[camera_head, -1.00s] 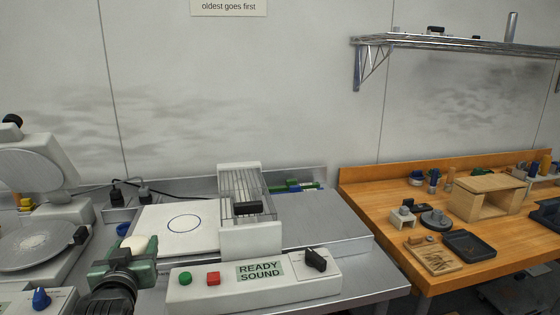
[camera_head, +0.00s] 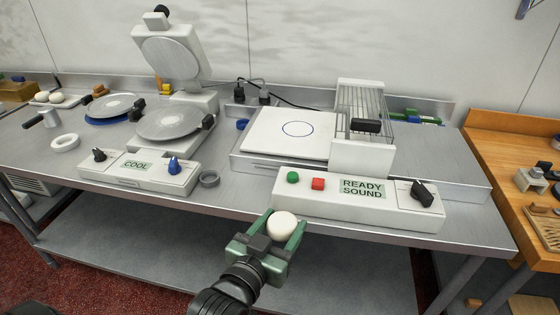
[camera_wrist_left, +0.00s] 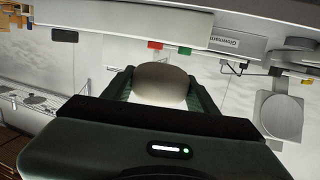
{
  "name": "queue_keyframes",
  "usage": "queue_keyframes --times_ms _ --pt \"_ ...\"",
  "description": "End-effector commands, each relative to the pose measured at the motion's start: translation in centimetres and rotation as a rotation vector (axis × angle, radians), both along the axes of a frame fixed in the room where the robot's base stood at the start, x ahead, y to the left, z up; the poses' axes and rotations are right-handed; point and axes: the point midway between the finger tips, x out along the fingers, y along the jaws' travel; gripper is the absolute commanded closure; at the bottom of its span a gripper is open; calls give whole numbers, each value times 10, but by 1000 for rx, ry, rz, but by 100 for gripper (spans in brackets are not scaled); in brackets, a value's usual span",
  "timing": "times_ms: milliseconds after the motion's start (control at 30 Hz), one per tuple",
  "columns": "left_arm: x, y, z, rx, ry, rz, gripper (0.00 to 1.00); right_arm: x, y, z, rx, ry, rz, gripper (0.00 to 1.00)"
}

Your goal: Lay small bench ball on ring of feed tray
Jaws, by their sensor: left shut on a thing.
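My left gripper (camera_head: 284,232) is shut on the small bench ball (camera_head: 282,225), a pale dough ball. It holds the ball in front of the table's front edge, below the machine's front panel. The ball also shows between the fingers in the left wrist view (camera_wrist_left: 161,84). The feed tray (camera_head: 262,133) is a white flat plate on the machine. A blue ring (camera_head: 297,129) is drawn on it and is empty. My right gripper is not in view.
A front panel (camera_head: 355,200) reading READY SOUND, with green and red buttons, stands before the tray. A wire cage (camera_head: 372,100) is at the tray's right. An open press (camera_head: 172,120) and a panel reading COOL stand at the left.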

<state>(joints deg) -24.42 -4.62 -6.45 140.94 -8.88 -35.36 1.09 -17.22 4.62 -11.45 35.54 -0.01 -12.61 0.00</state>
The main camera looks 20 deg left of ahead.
Motion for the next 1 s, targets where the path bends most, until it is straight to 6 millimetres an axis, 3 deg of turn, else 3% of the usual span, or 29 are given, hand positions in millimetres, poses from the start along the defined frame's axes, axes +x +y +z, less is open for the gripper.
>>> queue_keyframes --times_ms 267,400,600,800,1000 --pt "59 40 4 2 -12 82 87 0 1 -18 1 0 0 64" --pt "96 75 18 0 -11 160 87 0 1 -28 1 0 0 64" --pt "138 129 52 -1 -9 284 87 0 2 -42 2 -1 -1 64" --pt "158 171 86 -1 -5 383 87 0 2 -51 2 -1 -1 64" --pt "164 190 103 -1 0 426 87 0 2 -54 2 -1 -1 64"
